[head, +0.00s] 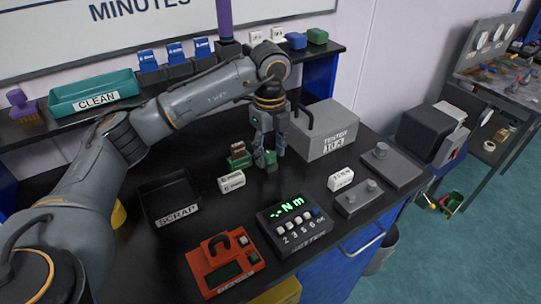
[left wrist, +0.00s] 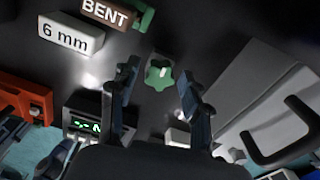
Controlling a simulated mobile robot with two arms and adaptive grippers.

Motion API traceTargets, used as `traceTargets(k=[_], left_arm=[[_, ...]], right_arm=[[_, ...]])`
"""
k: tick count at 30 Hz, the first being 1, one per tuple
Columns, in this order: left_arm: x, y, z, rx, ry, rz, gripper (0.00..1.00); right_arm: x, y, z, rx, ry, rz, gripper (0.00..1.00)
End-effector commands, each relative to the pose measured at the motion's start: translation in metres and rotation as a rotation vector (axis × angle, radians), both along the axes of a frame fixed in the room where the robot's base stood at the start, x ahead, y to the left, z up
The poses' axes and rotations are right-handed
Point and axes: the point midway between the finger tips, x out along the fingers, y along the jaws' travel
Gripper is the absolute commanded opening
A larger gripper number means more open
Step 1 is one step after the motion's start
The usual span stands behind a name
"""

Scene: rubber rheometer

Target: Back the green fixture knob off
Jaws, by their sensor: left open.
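The green fixture knob (left wrist: 159,73) is star-shaped with a pale mark in its middle, seen from above in the left wrist view. A bit of green between my fingers in the head view looks like the same knob. My left gripper (left wrist: 158,92) is open and points down, with one finger on each side of the knob in the picture; I see no contact. In the head view my left gripper (head: 265,162) hangs low over the black bench. A brown piece marked BENT (left wrist: 105,14) lies beside a green part to the knob's upper left. My right gripper is out of view.
A white 6 mm block (head: 231,182) stands close by on the left. A grey box with a handle (head: 333,143) is close on the right. A torque display (head: 291,218), a red device (head: 222,262) and a black scrap tray (head: 170,215) are nearer the front.

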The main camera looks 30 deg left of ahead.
Motion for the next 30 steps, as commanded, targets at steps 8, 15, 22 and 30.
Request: traceTargets(k=[8,15,22,30], left_arm=[[0.000,0.000,-0.001,0.000,-0.001,-0.275,0.47],[0.000,0.000,0.000,0.000,0.000,-0.444,0.47],[0.000,0.000,-0.001,0.001,0.000,-0.719,0.47],[0.000,0.000,-0.001,0.000,0.000,-0.914,0.47]], right_arm=[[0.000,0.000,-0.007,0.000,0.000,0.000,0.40],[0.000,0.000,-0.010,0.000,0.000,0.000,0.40],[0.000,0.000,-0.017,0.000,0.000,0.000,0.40],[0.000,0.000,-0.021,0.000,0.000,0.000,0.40]])
